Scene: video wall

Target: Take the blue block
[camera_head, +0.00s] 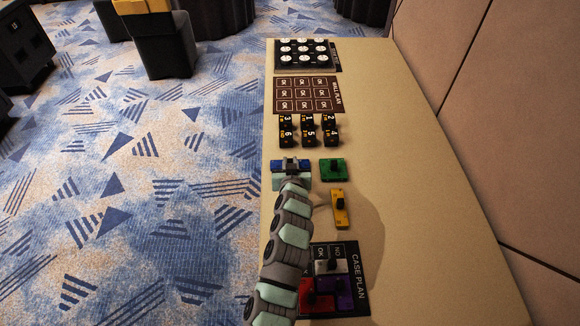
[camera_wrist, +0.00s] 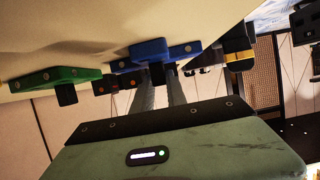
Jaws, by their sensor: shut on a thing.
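The blue block (camera_head: 277,168) is near the left edge of the tan table, beside the green block. My gripper (camera_head: 291,165) is over it from the front and covers its middle. In the wrist view the blue block (camera_wrist: 150,54) sits at the fingertips, with the table surface across the top of the picture. I cannot tell whether the block touches the table.
A green block (camera_head: 332,168) is close on the right, a yellow block (camera_head: 340,212) nearer. Black numbered pieces (camera_head: 309,132) stand behind. The case plan board (camera_head: 357,275) holds white, red and purple blocks in front. The table's right side is clear beside a padded wall (camera_head: 510,130).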

